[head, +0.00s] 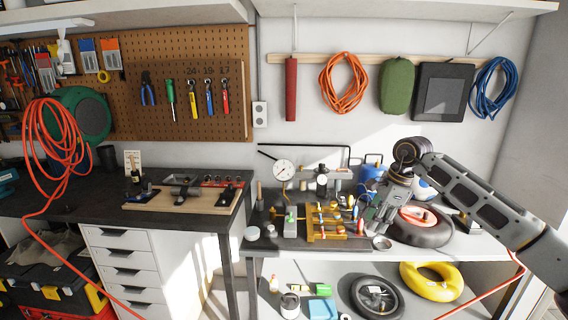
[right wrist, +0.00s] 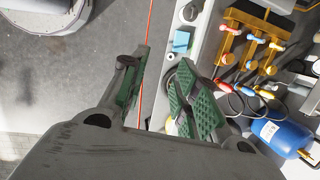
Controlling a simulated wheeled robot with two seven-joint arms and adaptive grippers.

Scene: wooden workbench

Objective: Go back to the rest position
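My right arm (head: 485,208) reaches in from the right side of the head view. Its gripper (head: 376,220) points down over the right workbench, in front of the blue bottle and near the brass valve manifold. In the right wrist view the two green-padded fingers (right wrist: 160,92) are spread apart, with only floor and the bench edge showing between them. The gripper holds nothing. My left arm and left gripper do not show in either view.
The brass manifold (head: 328,236) with coloured fittings stands on the right bench, left of my gripper. A blue bottle (right wrist: 283,135) and a black tyre (head: 422,233) are close by. A dark workbench (head: 60,205) stands on the left. Bare floor (right wrist: 45,120) shows beyond the bench edge.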

